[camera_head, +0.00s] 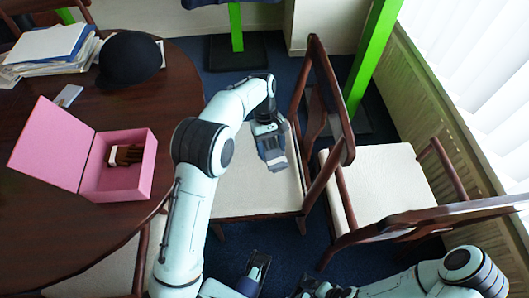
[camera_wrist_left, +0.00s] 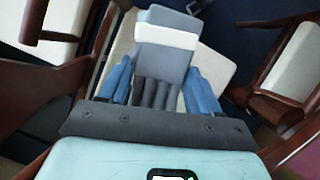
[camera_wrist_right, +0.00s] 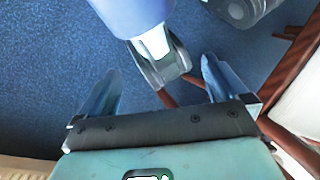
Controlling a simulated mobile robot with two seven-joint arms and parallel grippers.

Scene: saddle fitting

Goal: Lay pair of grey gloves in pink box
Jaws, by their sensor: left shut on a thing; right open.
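The pair of grey gloves (camera_wrist_left: 160,62), with a white band across it, is between the fingers of my left gripper (camera_wrist_left: 159,80). That gripper is shut on it. In the head view the gloves (camera_head: 277,160) hang from the left gripper (camera_head: 270,147) above a chair seat, to the right of the table. The pink box (camera_head: 147,178) stands on the table with its lid (camera_head: 52,143) open to the left. My right gripper (camera_wrist_right: 159,62) is open and empty over the blue floor; in the head view it is low at the bottom edge and hard to make out.
A brown item with a white end (camera_head: 127,154) lies in the pink box. A dark cap (camera_head: 130,60), a paper stack (camera_head: 50,45) and a small pale item (camera_head: 68,95) are on the table (camera_head: 40,220). Chairs (camera_head: 375,180) stand to the right, with green posts (camera_head: 374,55) behind.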

